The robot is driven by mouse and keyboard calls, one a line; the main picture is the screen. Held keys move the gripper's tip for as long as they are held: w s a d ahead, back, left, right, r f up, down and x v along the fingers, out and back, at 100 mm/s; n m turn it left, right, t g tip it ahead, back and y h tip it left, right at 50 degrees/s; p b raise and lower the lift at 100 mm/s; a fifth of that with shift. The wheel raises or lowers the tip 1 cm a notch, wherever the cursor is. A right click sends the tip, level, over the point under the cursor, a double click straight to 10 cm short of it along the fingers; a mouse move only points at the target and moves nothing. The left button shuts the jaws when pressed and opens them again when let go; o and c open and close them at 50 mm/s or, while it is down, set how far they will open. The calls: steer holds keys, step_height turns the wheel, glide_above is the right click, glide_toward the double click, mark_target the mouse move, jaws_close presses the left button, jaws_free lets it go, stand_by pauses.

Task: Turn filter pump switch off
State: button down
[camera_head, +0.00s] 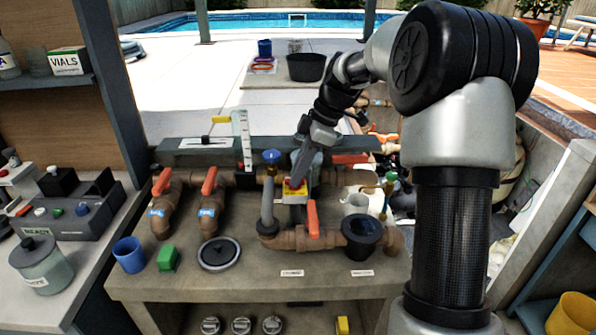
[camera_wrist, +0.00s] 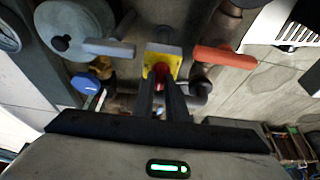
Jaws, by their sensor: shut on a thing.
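The filter pump switch is a red knob on a yellow plate (camera_head: 296,194), mounted among the brown pipes at the middle of the bench. In the wrist view the red knob (camera_wrist: 160,70) shows against the yellow plate (camera_wrist: 173,52). My gripper (camera_head: 295,180) reaches down to it from above. In the wrist view the two dark fingers are close together with their tips at the red knob, shut on it. The fingers hide part of the knob, and I cannot tell which way it is turned.
Orange valve handles (camera_head: 312,218) stand close by, and a blue valve wheel (camera_head: 271,157) is just left of my gripper. A dark round cup (camera_head: 362,236) sits to the right. A blue cup (camera_head: 129,254), green block (camera_head: 167,259) and grey lid (camera_head: 218,253) lie at the front left.

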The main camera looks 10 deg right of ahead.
steer(key=c, duration=1.8)
jaws_free()
steer(key=shift+s+f, duration=0.1)
steer(key=shift+f, duration=0.15)
steer(key=shift+o, duration=0.2)
steer(key=shift+r, duration=0.1)
steer(key=shift+d+r, duration=0.1)
steer(key=shift+r, duration=0.15)
steer(key=p+v, duration=0.2)
steer(key=v, duration=1.4)
steer(key=shift+r+p, duration=0.3)
steer(key=shift+r, duration=0.1)
